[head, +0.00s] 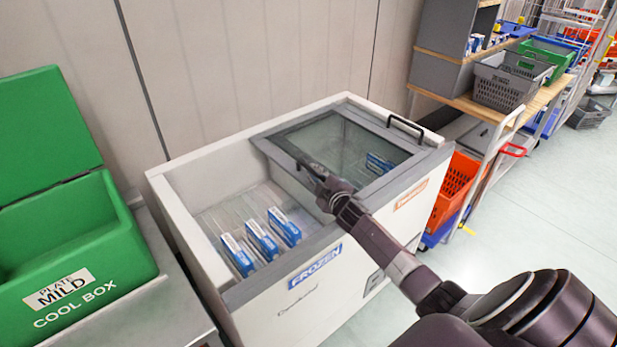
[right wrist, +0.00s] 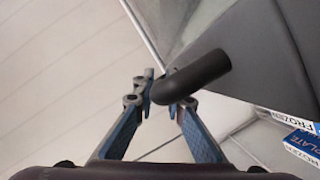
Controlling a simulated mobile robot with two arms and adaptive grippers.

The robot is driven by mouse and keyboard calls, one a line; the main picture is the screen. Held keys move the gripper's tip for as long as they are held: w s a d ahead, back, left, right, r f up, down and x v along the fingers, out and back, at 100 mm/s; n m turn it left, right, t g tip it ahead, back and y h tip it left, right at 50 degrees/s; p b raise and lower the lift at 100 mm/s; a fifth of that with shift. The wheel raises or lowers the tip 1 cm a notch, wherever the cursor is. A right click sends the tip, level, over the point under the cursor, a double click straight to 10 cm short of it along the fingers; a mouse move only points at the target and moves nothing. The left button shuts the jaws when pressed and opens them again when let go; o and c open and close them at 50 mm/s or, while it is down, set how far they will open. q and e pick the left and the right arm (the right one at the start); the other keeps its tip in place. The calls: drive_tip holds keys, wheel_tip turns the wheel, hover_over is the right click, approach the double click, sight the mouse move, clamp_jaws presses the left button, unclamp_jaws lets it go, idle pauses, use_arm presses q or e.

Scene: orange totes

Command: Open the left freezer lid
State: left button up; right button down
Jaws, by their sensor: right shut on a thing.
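The white chest freezer (head: 338,272) stands against the wall, marked FROZEN. Its left half is uncovered, and several blue and white boxes (head: 262,240) lie inside. The left lid (head: 282,150), grey-framed with glass, is slid right over the right half, apparently stacked on the right lid. My right gripper (head: 318,180) is at the lid's left end. In the right wrist view, its blue-padded fingers (right wrist: 162,95) are shut on the dark lid handle (right wrist: 205,72). The exact contact is partly hidden in the head view. My left gripper is not in view.
A green cool box (head: 75,255) with a raised lid stands on a grey counter at left. An orange crate (head: 455,188) and a shelf with a grey basket (head: 505,82) stand right of the freezer.

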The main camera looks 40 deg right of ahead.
drive_tip(key=shift+d, duration=0.9)
drive_tip(key=c, duration=2.2)
unclamp_jaws()
drive_tip(key=shift+c, duration=0.2)
drive_tip(key=shift+s+a, duration=0.1)
drive_tip(key=v, duration=1.1)
drive_tip(key=shift+s+r, duration=0.2)
drive_tip(key=shift+s, duration=0.15)
